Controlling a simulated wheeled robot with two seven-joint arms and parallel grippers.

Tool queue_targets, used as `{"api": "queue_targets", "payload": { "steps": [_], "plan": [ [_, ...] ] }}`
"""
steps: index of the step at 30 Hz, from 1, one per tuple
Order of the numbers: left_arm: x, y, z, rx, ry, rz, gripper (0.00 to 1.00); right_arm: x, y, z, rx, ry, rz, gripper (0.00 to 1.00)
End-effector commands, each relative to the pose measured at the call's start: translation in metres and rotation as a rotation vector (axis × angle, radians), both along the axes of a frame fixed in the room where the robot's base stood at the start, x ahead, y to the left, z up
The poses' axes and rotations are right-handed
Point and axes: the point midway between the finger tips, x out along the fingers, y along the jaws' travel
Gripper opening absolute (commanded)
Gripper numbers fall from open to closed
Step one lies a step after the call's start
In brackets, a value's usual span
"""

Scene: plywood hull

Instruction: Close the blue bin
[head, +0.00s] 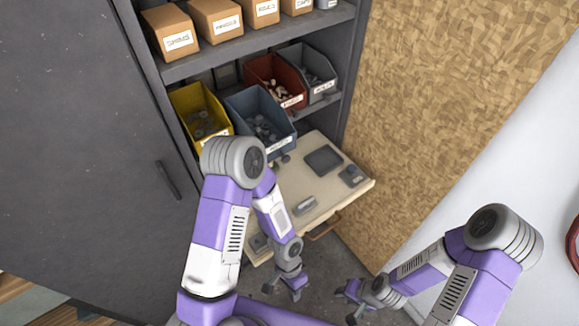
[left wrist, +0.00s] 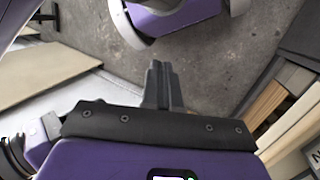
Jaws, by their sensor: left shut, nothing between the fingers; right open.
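The blue bin (head: 243,106) stands on the cabinet's lower shelf in the head view, between a yellow bin and a red bin. Its top is open, grey parts lie inside, and a white label is on its front. Part of its front lower left is close to or behind my left elbow. My left gripper (head: 283,289) points down in front of the pull-out board, well below the bin and apart from it. In the left wrist view its fingers (left wrist: 161,85) are together and empty. My right gripper (head: 350,300) is low, right of the left one, open and away from the bin.
A yellow bin (head: 190,101), a red bin (head: 264,70) and a grey bin (head: 315,61) share the shelf. A pale pull-out board (head: 322,190) with small items sticks out below. Cardboard boxes (head: 215,18) line the upper shelf. A dark door (head: 80,130) is at left, a chipboard wall (head: 440,100) at right.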

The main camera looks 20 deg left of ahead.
Motion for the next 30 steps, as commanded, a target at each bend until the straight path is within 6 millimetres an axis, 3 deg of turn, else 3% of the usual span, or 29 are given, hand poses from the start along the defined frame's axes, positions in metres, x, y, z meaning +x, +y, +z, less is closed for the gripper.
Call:
{"api": "queue_targets", "payload": {
  "steps": [1, 5, 9, 13, 16, 21, 25, 30],
  "plan": [
    [-0.001, 0.003, 0.001, 0.037, 0.008, -0.192, 0.00, 0.000, 0.000, -0.006, 0.000, 0.000, 0.000, 0.42],
    [0.009, 0.027, 0.016, 0.197, 0.039, -0.660, 0.00, 0.000, 0.000, -0.015, 0.000, 0.000, 0.000, 0.42],
    [0.053, 0.049, 0.051, 0.479, 0.046, -1.104, 0.00, 0.000, 0.000, -0.023, 0.000, 0.000, 0.001, 0.42],
    [0.109, 0.045, 0.109, 0.828, 0.024, -1.415, 0.00, 0.000, 0.000, -0.031, 0.000, 0.000, 0.001, 0.42],
    [0.141, 0.024, 0.162, 1.107, -0.008, -1.553, 0.00, 0.000, 0.000, -0.036, 0.000, 0.000, 0.001, 0.42],
    [0.162, -0.016, 0.236, 1.472, -0.066, -1.623, 0.00, 0.000, 0.000, -0.041, 0.000, 0.000, 0.001, 0.42],
    [0.164, -0.033, 0.264, 1.608, -0.089, -1.617, 0.00, 0.000, 0.000, -0.042, 0.000, 0.000, 0.001, 0.42],
    [0.171, -0.026, 0.272, 1.643, -0.091, -1.610, 0.00, 0.000, 0.000, -0.044, 0.000, 0.000, 0.001, 0.42]
  ]
}}
